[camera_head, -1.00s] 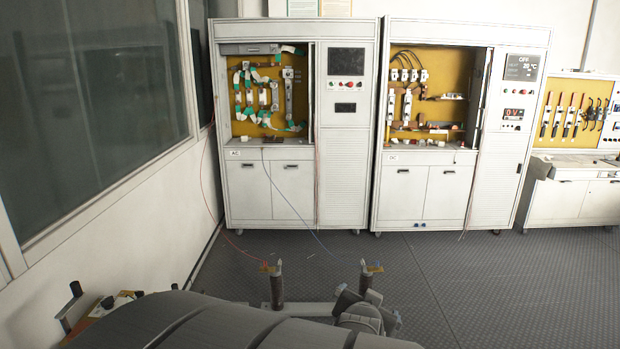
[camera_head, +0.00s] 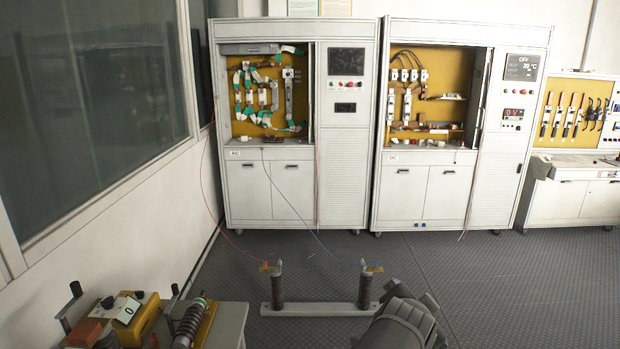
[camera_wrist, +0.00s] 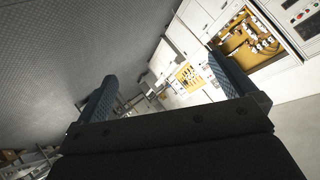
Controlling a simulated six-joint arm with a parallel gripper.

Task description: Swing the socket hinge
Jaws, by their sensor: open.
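A socket stand (camera_head: 320,308) with two dark ribbed posts stands on the floor in the lower middle of the head view. The left post (camera_head: 277,287) carries a brass clip with a red wire end. The right post (camera_head: 365,287) carries a similar clip with a blue one. I cannot make out which part is the hinge. My arm shows at the stand's right end and hides part of its base; my fingertips are not clear there. In the wrist view my gripper (camera_wrist: 162,88) is open and empty, its two blue fingers spread, with no socket between them.
Two white cabinets, left (camera_head: 272,193) and right (camera_head: 417,195), stand against the back wall. A bench (camera_head: 233,322) at lower left bears a yellow box (camera_head: 140,318) and a ribbed insulator (camera_head: 190,318). Thin red and blue wires run to the stand. The floor (camera_head: 520,290) to the right is clear.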

